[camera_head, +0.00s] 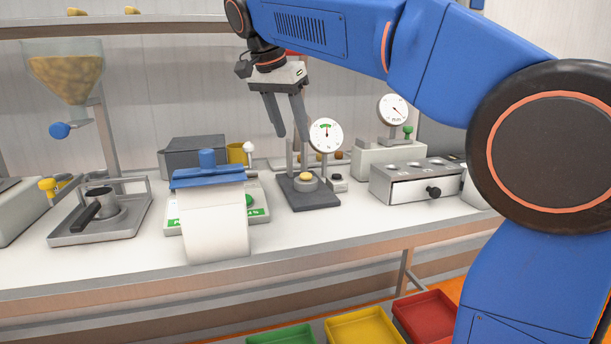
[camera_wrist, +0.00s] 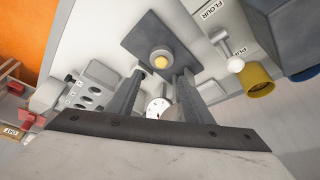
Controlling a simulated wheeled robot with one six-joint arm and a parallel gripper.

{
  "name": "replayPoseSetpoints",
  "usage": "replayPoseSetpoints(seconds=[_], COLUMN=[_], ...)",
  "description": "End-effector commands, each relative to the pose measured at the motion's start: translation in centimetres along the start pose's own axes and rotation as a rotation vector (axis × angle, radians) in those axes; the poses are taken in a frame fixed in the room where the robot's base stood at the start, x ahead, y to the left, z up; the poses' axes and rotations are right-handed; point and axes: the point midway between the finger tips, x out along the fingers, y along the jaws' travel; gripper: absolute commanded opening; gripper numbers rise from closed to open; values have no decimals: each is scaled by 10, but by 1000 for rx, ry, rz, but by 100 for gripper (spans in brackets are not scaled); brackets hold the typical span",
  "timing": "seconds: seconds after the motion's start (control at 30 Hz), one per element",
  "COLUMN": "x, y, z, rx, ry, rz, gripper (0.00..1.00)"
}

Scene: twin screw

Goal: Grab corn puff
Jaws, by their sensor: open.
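A small yellow corn puff (camera_head: 305,176) sits on the round grey pedestal of a dark-based gauge stand (camera_head: 318,199) on the bench. In the wrist view the puff (camera_wrist: 161,58) shows as a pale yellow disc on the dark plate (camera_wrist: 140,37). My gripper (camera_head: 293,137) is open and empty, pointing down, above and a little behind the puff. In the wrist view its two fingers (camera_wrist: 162,76) lie apart, with the puff just beyond the tips. The white dial (camera_head: 326,135) stands close by the right finger in the head view.
A grey drawer box (camera_head: 418,183) and another dial gauge (camera_head: 393,110) stand to the right. A hopper (camera_head: 68,75) is at far left. Green, yellow and red trays (camera_head: 425,318) lie below the bench.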

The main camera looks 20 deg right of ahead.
Motion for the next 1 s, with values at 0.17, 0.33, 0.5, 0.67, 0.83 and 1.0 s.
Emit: replayPoseSetpoints(seconds=[0.17, 0.33, 0.5, 0.67, 0.83, 1.0], x=[33, 59, 72, 82, 105, 122], y=[1, 0, 0, -1, -5, -5], z=[0, 0, 0, -1, -3, -3], rx=[0, -1, -1, -1, -1, -1], ry=[-1, -1, -1, -1, -1, -1], rz=[3, 2, 0, 2, 2, 1], gripper=[46, 46, 46, 46, 46, 46])
